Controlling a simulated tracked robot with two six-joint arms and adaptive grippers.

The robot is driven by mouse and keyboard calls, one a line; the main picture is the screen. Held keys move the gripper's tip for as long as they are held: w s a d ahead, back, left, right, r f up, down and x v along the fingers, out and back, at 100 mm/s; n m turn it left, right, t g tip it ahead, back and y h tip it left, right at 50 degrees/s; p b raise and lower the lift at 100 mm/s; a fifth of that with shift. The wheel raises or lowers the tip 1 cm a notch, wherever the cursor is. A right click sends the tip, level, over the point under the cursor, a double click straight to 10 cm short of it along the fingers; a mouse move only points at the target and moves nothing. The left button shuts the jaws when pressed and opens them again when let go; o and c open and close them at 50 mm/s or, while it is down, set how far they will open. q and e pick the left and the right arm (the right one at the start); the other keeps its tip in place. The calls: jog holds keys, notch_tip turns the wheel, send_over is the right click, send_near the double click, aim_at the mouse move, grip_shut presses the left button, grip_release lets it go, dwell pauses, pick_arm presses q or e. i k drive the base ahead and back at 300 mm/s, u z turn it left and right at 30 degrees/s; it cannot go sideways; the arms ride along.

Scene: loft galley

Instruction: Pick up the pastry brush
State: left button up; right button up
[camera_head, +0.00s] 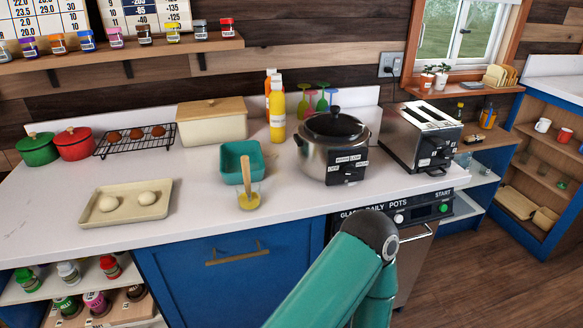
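A wooden-handled tool (247,174), which looks like the pastry brush, stands nearly upright in a small clear glass (259,197) near the counter's front edge. Its lower end is in yellow contents, so I cannot make out bristles. The glass stands just in front of a teal square tub (229,156), and the handle overlaps the tub in the picture. Neither of my grippers shows; only a teal and black link of one of my arms rises from the bottom, right of the glass.
A beige tray (96,214) with two pale round items lies left of the glass. A steel cooker (316,159), a toaster (407,138), yellow bottle (277,112), bread box (213,122), wire rack and red and green pots surround it. Bare counter (200,220) lies between tray and glass.

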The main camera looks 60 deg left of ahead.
aim_at(244, 159)
jog(key=z, duration=0.35)
jog(key=i, duration=0.4)
jog(key=z, duration=2.25)
jog(key=k, duration=0.6)
jog(key=u, duration=5.65)
